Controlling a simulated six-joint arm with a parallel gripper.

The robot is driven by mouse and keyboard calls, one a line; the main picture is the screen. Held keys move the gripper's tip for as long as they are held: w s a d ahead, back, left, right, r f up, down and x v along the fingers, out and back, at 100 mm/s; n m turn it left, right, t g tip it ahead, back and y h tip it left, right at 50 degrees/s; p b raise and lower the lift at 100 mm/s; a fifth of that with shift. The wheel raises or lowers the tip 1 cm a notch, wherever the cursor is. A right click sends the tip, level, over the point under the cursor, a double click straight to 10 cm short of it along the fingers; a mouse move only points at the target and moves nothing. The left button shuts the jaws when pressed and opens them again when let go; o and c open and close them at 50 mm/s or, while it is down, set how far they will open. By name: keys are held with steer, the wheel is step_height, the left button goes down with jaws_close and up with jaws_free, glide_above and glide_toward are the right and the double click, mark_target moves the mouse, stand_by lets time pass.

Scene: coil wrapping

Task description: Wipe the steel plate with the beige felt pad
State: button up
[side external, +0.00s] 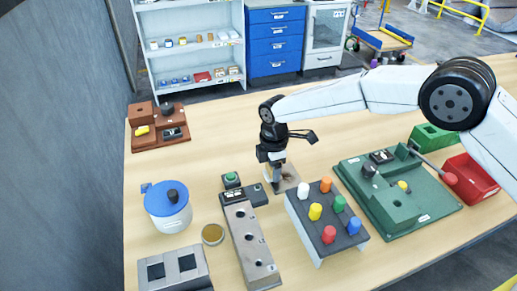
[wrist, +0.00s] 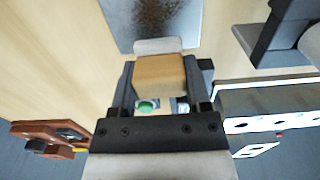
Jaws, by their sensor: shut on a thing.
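The beige felt pad (wrist: 160,76) is held between the fingers of my gripper (wrist: 160,85) in the wrist view. The steel plate (wrist: 184,25) lies on the table just past the pad, with a brown, mottled smear on its face. In the side view, my gripper (side external: 274,182) points down at the left part of the plate (side external: 289,177). The pad cannot be made out there, and the gripper hides part of the plate. I cannot tell whether the pad touches the plate.
A rack of coloured pegs (side external: 315,230) stands close in front of the plate. A grey block with holes (side external: 249,242) and a green-button box (side external: 231,180) are to its left. A green fixture board (side external: 400,215) is to the right. The table behind the plate is clear.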

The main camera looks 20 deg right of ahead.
mark_target(295, 173)
steer(key=shift+f, duration=0.6)
steer(key=shift+d+f, duration=0.25)
steer(key=shift+d, duration=3.2)
steer(key=shift+a, duration=3.4)
steer(key=shift+w+a, duration=0.1)
steer(key=shift+w, duration=0.05)
steer(key=shift+d, duration=3.55)
steer(key=shift+a, duration=3.6)
steer(key=shift+w+d+r, duration=0.1)
steer(key=shift+r, duration=4)
